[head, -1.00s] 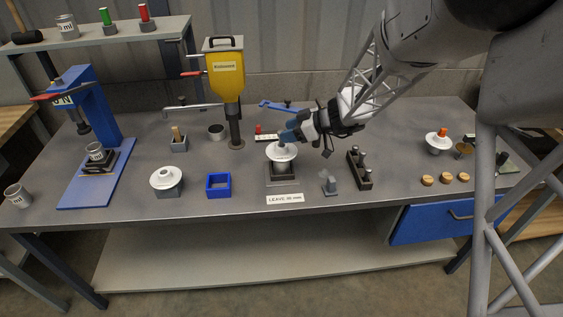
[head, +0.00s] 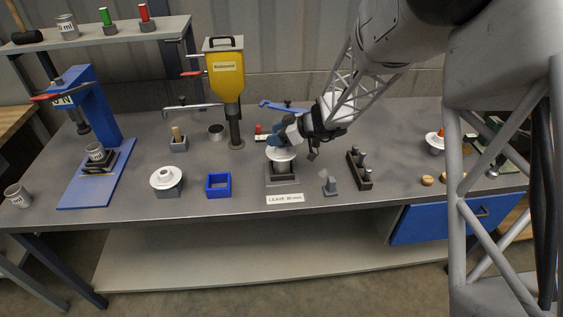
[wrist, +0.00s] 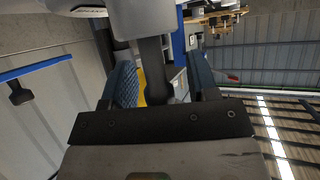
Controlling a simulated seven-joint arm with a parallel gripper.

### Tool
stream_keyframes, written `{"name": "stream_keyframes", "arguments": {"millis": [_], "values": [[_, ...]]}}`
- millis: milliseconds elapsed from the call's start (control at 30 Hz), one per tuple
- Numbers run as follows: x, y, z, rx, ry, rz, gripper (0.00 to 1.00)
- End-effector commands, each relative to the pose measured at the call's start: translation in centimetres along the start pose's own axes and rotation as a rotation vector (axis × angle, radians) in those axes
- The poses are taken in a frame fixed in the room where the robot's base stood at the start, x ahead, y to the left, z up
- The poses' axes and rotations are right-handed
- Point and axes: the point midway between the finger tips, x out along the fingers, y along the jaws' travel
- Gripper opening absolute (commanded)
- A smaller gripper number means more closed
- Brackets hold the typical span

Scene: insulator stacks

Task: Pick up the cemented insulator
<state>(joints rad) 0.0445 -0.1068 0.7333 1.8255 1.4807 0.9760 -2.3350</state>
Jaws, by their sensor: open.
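A white disc insulator (head: 281,155) sits on a dark grey stand (head: 283,181) in the middle of the bench, behind the "LEAVE 40 mm" label. My gripper (head: 274,140) comes in from the upper right, with its blue fingertips at the top of this insulator and hiding its upper part. In the wrist view my gripper (wrist: 163,82) is open, with a blue padded finger on each side. A dark bar-shaped piece (wrist: 155,70) shows between the fingers, below a grey block-like part. I cannot tell whether the fingers touch anything.
Another white insulator (head: 165,178) sits on a grey block at left, beside a blue square frame (head: 218,184). A yellow dispenser (head: 226,76) stands behind left. A dark rack with pegs (head: 359,170) and a small grey fixture (head: 330,186) stand close at right. An orange-topped insulator (head: 434,143) is farther right.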

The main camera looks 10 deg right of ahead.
Motion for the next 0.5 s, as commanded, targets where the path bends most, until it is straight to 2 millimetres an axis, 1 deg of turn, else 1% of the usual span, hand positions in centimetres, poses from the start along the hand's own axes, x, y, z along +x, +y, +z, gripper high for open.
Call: {"name": "stream_keyframes", "arguments": {"millis": [267,500], "values": [[-0.01,-0.01,0.01,0.0,0.0,0.0,0.54],[-0.01,-0.01,0.01,0.0,0.0,0.0,0.17]]}}
